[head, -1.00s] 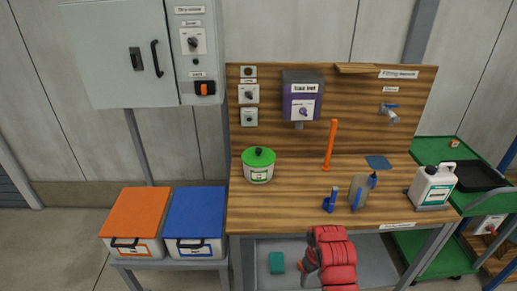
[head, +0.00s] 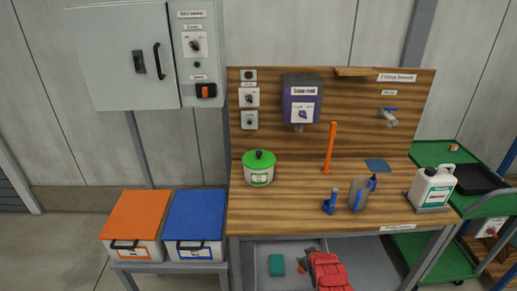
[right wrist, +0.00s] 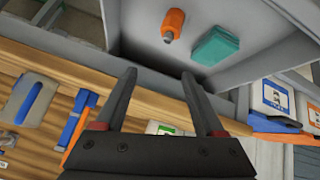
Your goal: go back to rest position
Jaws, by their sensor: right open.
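My right gripper (right wrist: 163,105) is open and empty in the right wrist view, its two dark fingers apart. On the lower shelf (head: 262,250) lie a teal box (head: 277,264) and an orange bottle, which show closer in the right wrist view as a teal block (right wrist: 223,45) and an orange bottle (right wrist: 173,25). My left gripper is not in view.
Orange (head: 137,214) and blue (head: 197,214) lidded bins stand left. A green cart (head: 432,152) stands right.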

